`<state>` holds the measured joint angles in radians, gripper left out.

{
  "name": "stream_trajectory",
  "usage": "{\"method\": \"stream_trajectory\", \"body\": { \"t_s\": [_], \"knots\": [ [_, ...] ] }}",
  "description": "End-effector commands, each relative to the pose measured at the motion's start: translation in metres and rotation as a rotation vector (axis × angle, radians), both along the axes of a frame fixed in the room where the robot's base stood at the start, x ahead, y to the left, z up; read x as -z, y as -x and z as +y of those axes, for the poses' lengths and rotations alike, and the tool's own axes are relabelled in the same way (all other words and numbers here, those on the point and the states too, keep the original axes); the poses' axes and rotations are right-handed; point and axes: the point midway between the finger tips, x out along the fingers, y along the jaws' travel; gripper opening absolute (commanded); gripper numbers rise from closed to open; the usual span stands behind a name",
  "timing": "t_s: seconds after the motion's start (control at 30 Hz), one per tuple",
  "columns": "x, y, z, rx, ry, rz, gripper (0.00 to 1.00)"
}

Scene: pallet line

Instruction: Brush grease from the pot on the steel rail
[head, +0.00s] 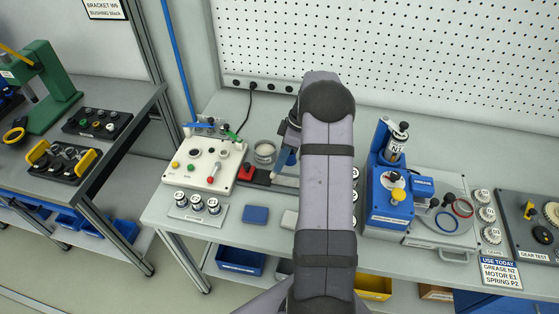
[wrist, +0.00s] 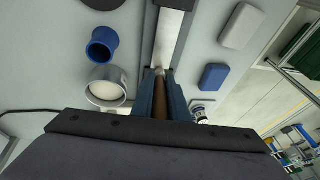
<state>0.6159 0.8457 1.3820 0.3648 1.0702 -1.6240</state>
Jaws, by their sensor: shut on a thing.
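My gripper (head: 282,161) is shut on a brush with a brown handle (wrist: 158,103). In the wrist view my gripper's blue-grey fingers (wrist: 159,90) flank the handle, and the pale brush tip (wrist: 158,71) is over the near end of the bright steel rail (wrist: 170,38). I cannot tell whether the tip touches the rail. The rail lies in a dark holder and shows partly in the head view (head: 284,181); my arm hides the rest. The pot (wrist: 108,92), round with pale contents, stands beside the rail and shows in the head view (head: 264,153).
A blue cup (wrist: 102,46) stands near the pot. A white control box (head: 208,166) is left of the rail. A blue pad (head: 255,215) and a pale pad (head: 289,220) lie in front. A blue machine (head: 390,195) stands to the right.

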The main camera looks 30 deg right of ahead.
Motion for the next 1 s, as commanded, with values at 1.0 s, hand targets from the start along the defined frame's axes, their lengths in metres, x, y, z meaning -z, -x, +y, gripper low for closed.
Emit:
{"method": "stream_trajectory", "body": {
  "t_s": [1.0],
  "knots": [
    [0.000,0.035,-0.036,0.001,0.001,0.000,0.00]
  ]
}}
